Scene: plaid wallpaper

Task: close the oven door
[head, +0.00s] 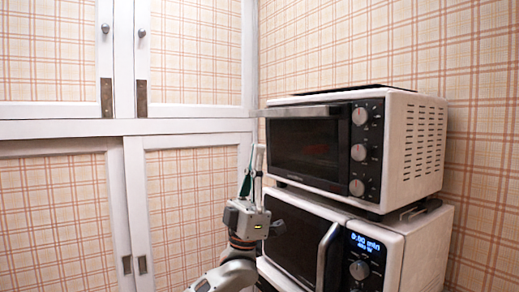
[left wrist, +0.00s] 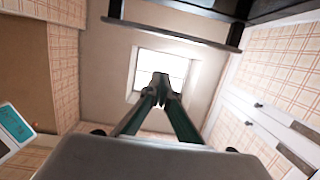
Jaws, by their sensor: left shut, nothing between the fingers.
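The upper oven (head: 372,150) is a white countertop oven with a dark front and three knobs. Its dark glass door (head: 305,150) stands upright against the front, shut or nearly so; I cannot tell whether a small gap is left. The door's bar handle (head: 300,111) runs along its top edge. My left gripper (head: 254,160) points up at the left side of the oven front, below the handle's left end. In the left wrist view the gripper (left wrist: 161,80) is shut and empty, with a dark bar above it, probably the oven handle. My right gripper is not in view.
A second oven (head: 295,240) with a vertical handle and lit display stands beneath the upper one. White-framed cupboard doors (head: 135,130) stand at the left. Plaid wall (head: 485,130) lies behind and right. A bright ceiling panel (left wrist: 150,65) shows overhead.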

